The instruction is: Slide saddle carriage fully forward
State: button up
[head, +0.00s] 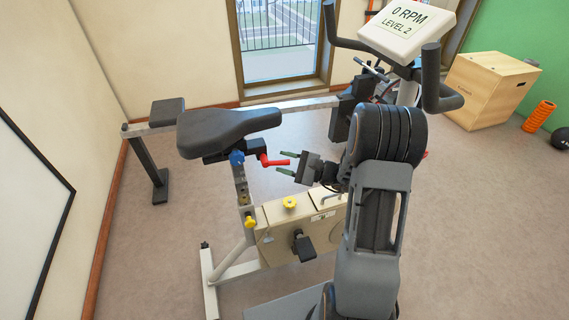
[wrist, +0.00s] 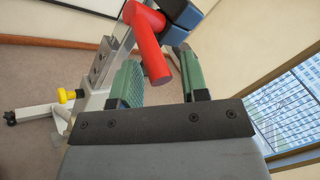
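The black saddle (head: 228,127) sits on the exercise bike at centre-left in the head view. Its dark carriage (head: 254,147) is below it, with a red lever (head: 272,161) sticking out to the right. My gripper (head: 282,163) is open, its green-padded fingers pointing left at the lever. In the wrist view the red lever (wrist: 152,45) reaches down, its end showing between the two fingers (wrist: 158,62). Whether a finger touches it I cannot tell. A blue part (wrist: 181,12) of the saddle mount shows beside the lever; the seat post (wrist: 102,60) is at left.
The cream bike body (head: 300,230) with a yellow dial (head: 290,202) lies below my gripper. Handlebars and a console (head: 407,28) stand beyond my arm. A grey rail (head: 305,104) runs behind the saddle.

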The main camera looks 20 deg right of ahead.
jog(key=shift+a+f, duration=0.1)
jog(key=shift+a, duration=0.15)
jog(key=b+v, duration=0.1)
jog(key=v, duration=1.3)
jog(key=s+a+f+g+h, duration=0.2)
jog(key=s+f+g, duration=0.2)
jog(key=f+g, duration=0.1)
jog(key=s+a+r+n+g+h+p, duration=0.3)
jog(key=s+a+n+g+h, duration=0.15)
jog(key=n+g+h, duration=0.2)
jog(key=a+r+n+t+h+p, duration=0.1)
jog(key=a+r+n+h+p, duration=0.1)
jog(key=r, duration=0.3)
jog(key=s+a+r+n+t+h+p, duration=0.1)
jog(key=a+r+n+t+h+p, duration=0.1)
jog(key=r, duration=0.4)
jog(key=s+a+r+n+t+h+p, duration=0.1)
jog(key=a+r+n+h+p, duration=0.1)
jog(key=r+n, duration=0.3)
jog(key=shift+a+r+t+h+p, duration=0.4)
jog(key=shift+r+h, duration=0.2)
jog(key=shift+h, duration=0.25)
